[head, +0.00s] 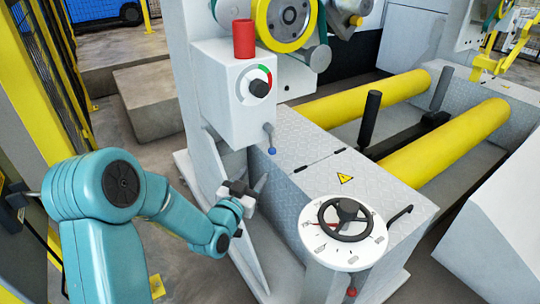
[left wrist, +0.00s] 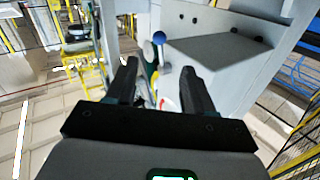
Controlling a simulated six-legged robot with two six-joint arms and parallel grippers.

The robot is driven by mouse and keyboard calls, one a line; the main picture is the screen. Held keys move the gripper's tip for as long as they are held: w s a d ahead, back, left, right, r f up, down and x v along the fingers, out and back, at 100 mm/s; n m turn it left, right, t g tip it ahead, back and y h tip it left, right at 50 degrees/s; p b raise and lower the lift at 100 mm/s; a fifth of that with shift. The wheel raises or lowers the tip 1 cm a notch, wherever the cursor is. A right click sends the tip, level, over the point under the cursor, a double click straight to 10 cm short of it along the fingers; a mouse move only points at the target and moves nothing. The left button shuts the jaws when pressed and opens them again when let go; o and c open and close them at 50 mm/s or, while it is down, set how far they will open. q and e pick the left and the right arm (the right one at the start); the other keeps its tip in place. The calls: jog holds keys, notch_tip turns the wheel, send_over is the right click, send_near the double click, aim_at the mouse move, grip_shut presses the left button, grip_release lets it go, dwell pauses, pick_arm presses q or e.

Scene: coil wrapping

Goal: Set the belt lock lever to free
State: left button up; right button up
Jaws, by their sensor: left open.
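A lever with a blue ball knob (head: 271,150) hangs below the grey control box on the machine column; I cannot read a label on it. In the left wrist view the blue knob (left wrist: 159,37) shows beyond the fingertips, roughly between them. A second lever with a red knob (head: 351,292) hangs under the round handwheel panel. My left gripper (head: 258,188) is below the blue knob, apart from it. In the left wrist view its two dark fingers (left wrist: 159,70) are spread with nothing held. My right gripper is out of view.
The control box (head: 222,105) carries a dial (head: 259,88) and a red cylinder (head: 243,40). A handwheel (head: 345,218) sits on a white round panel. Yellow rollers (head: 440,145) lie behind the tread-plate cover. A yellow fence (head: 50,80) stands at left.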

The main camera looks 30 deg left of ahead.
aim_at(270, 153)
pick_arm(q)
jog(key=w, duration=0.3)
jog(key=w+a+b, duration=0.1)
jog(key=w, duration=0.3)
jog(key=w+a, duration=0.1)
jog(key=w, duration=0.3)
jog(key=shift+w, duration=0.2)
grip_shut()
